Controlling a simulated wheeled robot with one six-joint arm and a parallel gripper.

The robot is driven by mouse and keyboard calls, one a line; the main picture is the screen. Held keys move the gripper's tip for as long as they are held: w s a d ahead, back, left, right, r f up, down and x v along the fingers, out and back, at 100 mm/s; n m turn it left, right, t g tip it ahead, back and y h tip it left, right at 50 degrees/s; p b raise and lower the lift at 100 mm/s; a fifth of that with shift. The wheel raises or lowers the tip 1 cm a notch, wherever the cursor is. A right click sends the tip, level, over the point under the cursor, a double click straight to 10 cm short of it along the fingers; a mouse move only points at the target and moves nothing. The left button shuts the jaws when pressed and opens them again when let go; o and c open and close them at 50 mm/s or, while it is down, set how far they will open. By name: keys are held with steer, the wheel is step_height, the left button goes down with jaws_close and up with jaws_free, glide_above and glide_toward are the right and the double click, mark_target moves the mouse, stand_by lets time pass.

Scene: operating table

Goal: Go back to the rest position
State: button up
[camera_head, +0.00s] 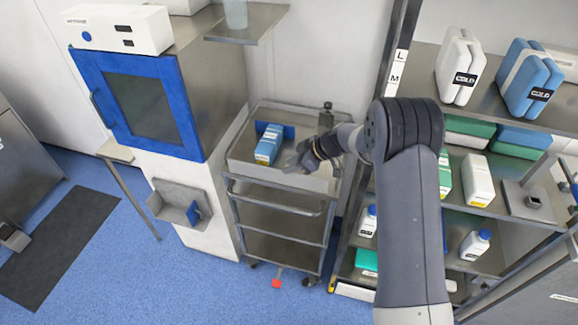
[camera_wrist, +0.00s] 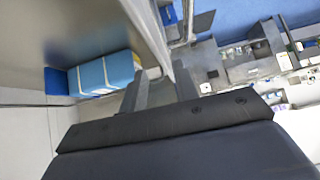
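My arm reaches out over the top tray of a grey metal cart (camera_head: 318,184) in the head view. My gripper (camera_head: 293,163) is above that tray, to the right of a blue-and-white box (camera_head: 269,144). In the wrist view, the two fingers of my gripper (camera_wrist: 159,80) stand apart with nothing between them. The box (camera_wrist: 106,74) also shows there, left of the fingers and apart from them. A darker blue panel (camera_head: 289,131) stands beside the box at the back of the tray.
A shelf rack (camera_head: 398,70) with bottles and boxes stands right of the cart, close to my arm. A blue-doored cabinet (camera_head: 142,105) stands left. A small steel shelf (camera_head: 247,22) juts out above. Blue floor (camera_head: 180,285) is open at the front left.

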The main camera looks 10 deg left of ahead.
mark_target(280, 170)
steer(key=p+x, duration=0.2)
steer(key=x, duration=0.5)
steer(key=shift+a+f, duration=0.2)
steer(key=shift+a, duration=0.1)
steer(key=shift+s, duration=0.1)
steer(key=shift+d, duration=0.1)
stand_by(0.4)
